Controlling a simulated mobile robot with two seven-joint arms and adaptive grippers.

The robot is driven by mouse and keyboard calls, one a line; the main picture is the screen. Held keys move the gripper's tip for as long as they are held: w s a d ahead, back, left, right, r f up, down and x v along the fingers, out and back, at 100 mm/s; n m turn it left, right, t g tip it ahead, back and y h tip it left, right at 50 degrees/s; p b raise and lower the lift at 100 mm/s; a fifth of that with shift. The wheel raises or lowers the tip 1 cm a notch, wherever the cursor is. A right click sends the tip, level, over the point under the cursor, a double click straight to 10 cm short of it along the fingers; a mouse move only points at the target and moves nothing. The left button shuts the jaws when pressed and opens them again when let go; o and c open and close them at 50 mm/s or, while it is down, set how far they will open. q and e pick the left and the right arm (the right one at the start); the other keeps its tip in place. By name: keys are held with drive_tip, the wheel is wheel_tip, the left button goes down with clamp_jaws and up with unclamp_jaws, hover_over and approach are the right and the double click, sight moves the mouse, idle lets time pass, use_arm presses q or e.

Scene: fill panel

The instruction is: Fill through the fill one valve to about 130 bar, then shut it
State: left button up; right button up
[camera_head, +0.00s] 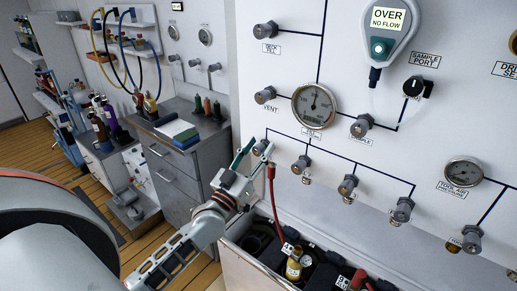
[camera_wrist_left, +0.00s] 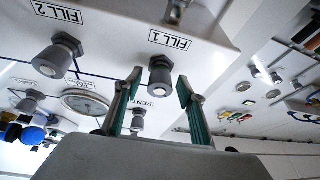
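The fill one valve (camera_head: 259,149) is a grey knob at the left end of the lower valve row. In the left wrist view the fill one valve (camera_wrist_left: 160,76) sits beside its FILL 1 label (camera_wrist_left: 171,40). My left gripper (camera_head: 261,146) is at this knob, and its green-padded fingers are apart. In the wrist view the left gripper (camera_wrist_left: 158,80) has one fingertip on each side of the knob, with gaps showing; contact is not visible. The round pressure gauge (camera_head: 314,105) is above the row; its reading is too small to tell. My right gripper is not in view.
The fill two valve (camera_head: 301,164) is close by on the right. The vent valve (camera_head: 265,95) is above. A red hose (camera_head: 273,190) hangs right beside the gripper into an open box (camera_head: 240,262) with bottles. A handheld meter (camera_head: 388,30) reads OVER, NO FLOW.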

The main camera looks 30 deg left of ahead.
use_arm(q)
drive_tip(key=v, duration=1.2)
idle(2.0)
